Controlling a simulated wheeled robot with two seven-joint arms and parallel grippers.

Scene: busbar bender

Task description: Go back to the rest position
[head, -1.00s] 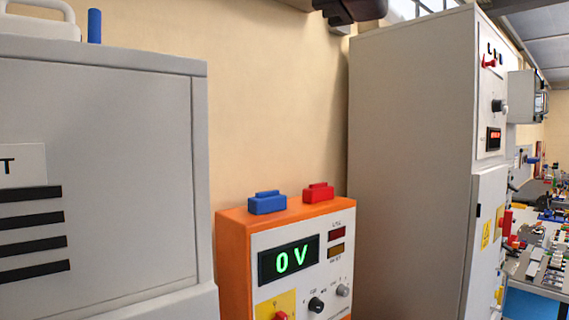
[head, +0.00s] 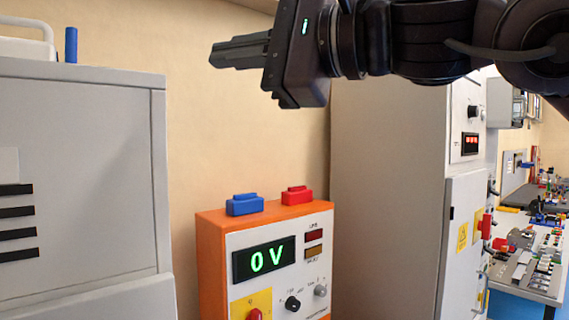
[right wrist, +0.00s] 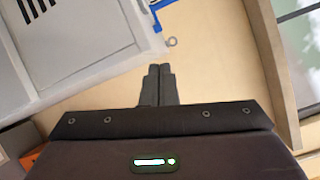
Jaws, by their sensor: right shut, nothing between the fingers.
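My right gripper (head: 213,53) comes in from the upper right in the head view, pointing left, high above the orange box. It is shut and empty. In the right wrist view its two fingers (right wrist: 160,70) lie side by side with nothing between them, in front of the beige wall. It touches nothing that I can see. My left gripper is not in view.
An orange box (head: 212,262) with a "0 V" display stands below, a blue block (head: 245,205) and a red block (head: 297,195) on top. A grey cabinet (head: 80,180) is at left. A tall grey cabinet (head: 385,200) stands behind my right arm. A cluttered bench (head: 540,265) is at far right.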

